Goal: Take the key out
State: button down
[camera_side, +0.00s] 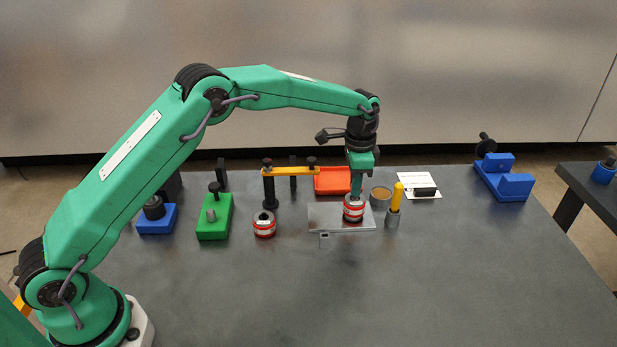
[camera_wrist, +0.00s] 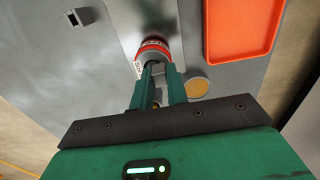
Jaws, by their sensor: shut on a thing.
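My gripper (camera_side: 355,190) points down over the silver plate (camera_side: 327,216) and is shut on a cylinder with red and white bands (camera_side: 354,208). The banded cylinder also shows between my fingertips in the wrist view (camera_wrist: 153,50), upright at the plate. I cannot tell whether it touches the plate. A similar banded cylinder (camera_side: 264,226) stands on the table to the left, with a dark hole in its top. A small block with a square hole (camera_side: 325,240) sits at the plate's front edge. I cannot make out a key for certain; any key in the held cylinder is hidden.
A red tray (camera_side: 332,180) lies behind the plate. A round cup (camera_side: 380,195) and a yellow-handled tool in a grey holder (camera_side: 393,215) stand close right. A yellow bar (camera_side: 290,171) on posts and a green fixture (camera_side: 214,220) are left. The front table is clear.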

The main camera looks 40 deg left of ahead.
jog(key=shift+r, duration=2.95)
